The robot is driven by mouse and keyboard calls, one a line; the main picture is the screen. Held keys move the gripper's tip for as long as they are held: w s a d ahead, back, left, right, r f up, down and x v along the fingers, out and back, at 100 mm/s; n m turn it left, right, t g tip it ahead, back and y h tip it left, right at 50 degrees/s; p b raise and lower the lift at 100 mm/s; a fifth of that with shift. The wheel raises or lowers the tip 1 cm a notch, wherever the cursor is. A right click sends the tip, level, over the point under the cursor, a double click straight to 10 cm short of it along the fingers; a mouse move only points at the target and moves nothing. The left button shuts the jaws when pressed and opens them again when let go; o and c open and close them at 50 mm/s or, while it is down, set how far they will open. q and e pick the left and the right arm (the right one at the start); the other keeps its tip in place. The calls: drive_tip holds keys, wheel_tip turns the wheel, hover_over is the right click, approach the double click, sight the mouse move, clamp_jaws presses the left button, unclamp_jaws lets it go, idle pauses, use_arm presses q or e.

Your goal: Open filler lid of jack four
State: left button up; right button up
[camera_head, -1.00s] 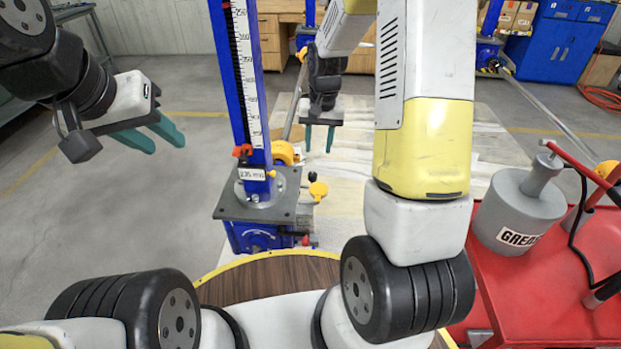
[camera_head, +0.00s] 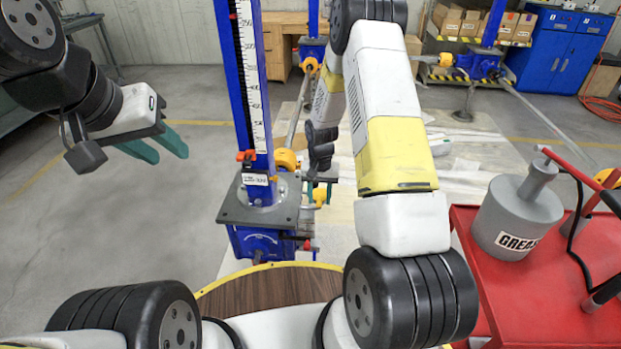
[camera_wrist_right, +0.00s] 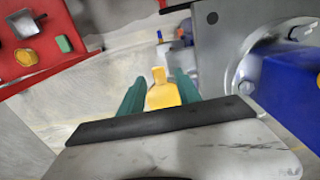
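The nearest blue screw jack (camera_head: 254,241) stands ahead, with a tall scale post (camera_head: 255,80) and a grey flange plate (camera_head: 236,213). I cannot read a jack number on it. A small yellow lid (camera_head: 320,197) is at its right side, partly hidden by my right gripper (camera_head: 320,194). In the right wrist view the yellow lid (camera_wrist_right: 163,92) shows between the two green fingers of my right gripper (camera_wrist_right: 160,88). The fingers are apart; contact with the lid is not clear. My left gripper (camera_head: 170,153) is open and empty, in the air left of the jack.
A red cart (camera_head: 510,290) with a grey grease pot (camera_head: 515,222) stands at the right. A wood-topped round table (camera_head: 270,288) with a yellow rim is in front. More jacks and shafts stand behind. The floor at left is clear.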

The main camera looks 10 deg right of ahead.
drive_tip(key=shift+f, duration=0.1)
clamp_jaws()
drive_tip(key=shift+w, duration=0.1)
